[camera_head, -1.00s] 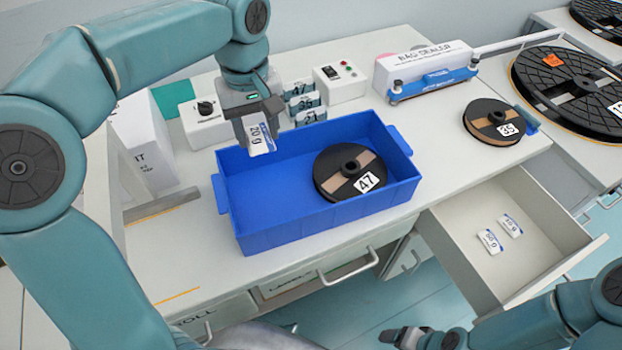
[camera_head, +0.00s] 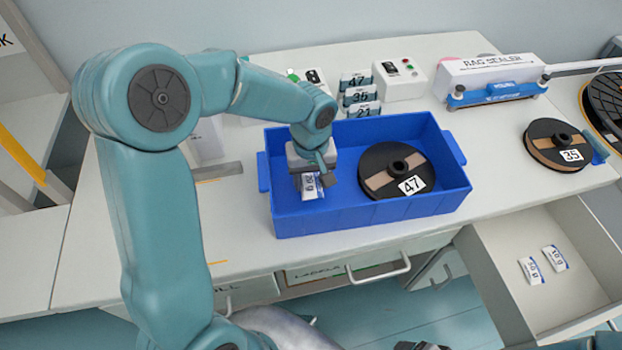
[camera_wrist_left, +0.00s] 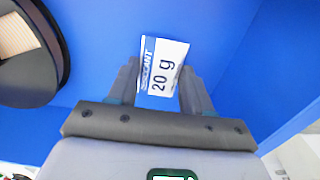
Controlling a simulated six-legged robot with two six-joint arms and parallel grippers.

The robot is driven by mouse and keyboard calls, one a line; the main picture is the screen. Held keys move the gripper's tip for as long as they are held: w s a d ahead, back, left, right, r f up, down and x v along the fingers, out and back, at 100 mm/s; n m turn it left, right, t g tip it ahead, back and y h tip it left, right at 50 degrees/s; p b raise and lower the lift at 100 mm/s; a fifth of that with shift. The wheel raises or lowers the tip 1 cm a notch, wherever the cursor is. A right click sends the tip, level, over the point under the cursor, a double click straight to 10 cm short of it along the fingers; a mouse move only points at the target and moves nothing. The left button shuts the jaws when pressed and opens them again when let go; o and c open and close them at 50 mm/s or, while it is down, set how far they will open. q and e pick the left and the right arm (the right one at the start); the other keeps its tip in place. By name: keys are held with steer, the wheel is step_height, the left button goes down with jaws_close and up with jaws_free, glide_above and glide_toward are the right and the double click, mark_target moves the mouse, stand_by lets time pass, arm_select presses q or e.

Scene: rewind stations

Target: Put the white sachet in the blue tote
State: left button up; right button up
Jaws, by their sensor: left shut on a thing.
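The white sachet (camera_head: 309,186), marked 20 g with a blue strip, is between the fingers of my left gripper (camera_head: 312,182). My left gripper is shut on it and reaches down inside the left part of the blue tote (camera_head: 335,222). In the left wrist view the sachet (camera_wrist_left: 162,68) sits between the two fingertips (camera_wrist_left: 160,85) with the blue tote floor (camera_wrist_left: 95,90) behind it. I cannot tell whether the sachet touches the floor. My right gripper does not show clearly; only a bit of that arm is at the lower right edge.
A black reel marked 47 (camera_head: 380,178) lies in the tote's right part. Another reel marked 35 (camera_head: 553,140) lies on the table to the right. The open drawer (camera_head: 500,285) holds two sachets (camera_head: 531,270). A bag sealer (camera_head: 488,80) and card stack (camera_head: 358,98) stand behind.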

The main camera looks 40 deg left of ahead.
mark_target(311, 183)
arm_select(q)
steer(key=shift+f, duration=0.35)
steer(key=shift+f, duration=0.15)
steer(key=o, duration=1)
steer(key=shift+r, duration=0.45)
step_height(311, 183, up, 12)
steer(key=p, duration=0.1)
steer(key=shift+f, duration=0.2)
